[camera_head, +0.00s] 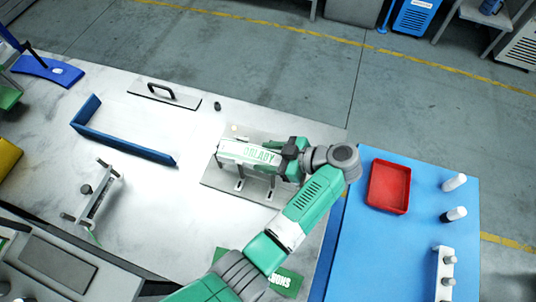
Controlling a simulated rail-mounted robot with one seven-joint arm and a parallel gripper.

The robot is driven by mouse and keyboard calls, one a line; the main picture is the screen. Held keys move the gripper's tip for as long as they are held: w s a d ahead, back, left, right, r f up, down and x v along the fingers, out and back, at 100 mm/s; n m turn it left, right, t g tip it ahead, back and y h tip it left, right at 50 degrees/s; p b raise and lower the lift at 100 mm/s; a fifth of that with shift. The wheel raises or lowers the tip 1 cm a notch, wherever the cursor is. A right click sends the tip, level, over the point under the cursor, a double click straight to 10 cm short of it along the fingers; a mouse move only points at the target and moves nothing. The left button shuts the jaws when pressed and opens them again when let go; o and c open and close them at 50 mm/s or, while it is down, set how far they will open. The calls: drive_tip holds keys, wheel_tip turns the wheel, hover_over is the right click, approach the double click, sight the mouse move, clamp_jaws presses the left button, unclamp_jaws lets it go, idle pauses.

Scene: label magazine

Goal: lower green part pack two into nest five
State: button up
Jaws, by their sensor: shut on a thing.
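My gripper (289,150) is at the right end of a white and green lettered body (250,154), above a grey plate (217,179). A dark piece, seemingly its jaws, touches that end. Green (294,172) shows just below the dark piece; I take it for the held green part pack, but its outline blends with my green arm. Short upright posts and slots show on the plate under the lettered body. The separate nests cannot be told apart, and my wrist and arm hide the plate's right side.
A green lettered piece (284,281) lies near the front, partly behind my arm. A blue angled bar (120,137) and a flat plate with a black handle (165,94) are on the left. A red tray (389,187) is on the blue table (400,260) at right.

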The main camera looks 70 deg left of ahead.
sight(268, 158)
drive_tip(key=shift+f, duration=0.25)
drive_tip(key=shift+r, duration=0.2)
drive_tip(key=shift+r+p, duration=1.3)
drive_tip(key=shift+r, duration=0.6)
drive_tip(key=shift+b, duration=0.5)
idle(0.3)
drive_tip(key=shift+f, duration=0.2)
drive_tip(key=shift+f+b, duration=0.3)
drive_tip(key=shift+b, duration=0.15)
drive_tip(key=shift+f+b, duration=1.6)
drive_tip(key=shift+f, duration=0.1)
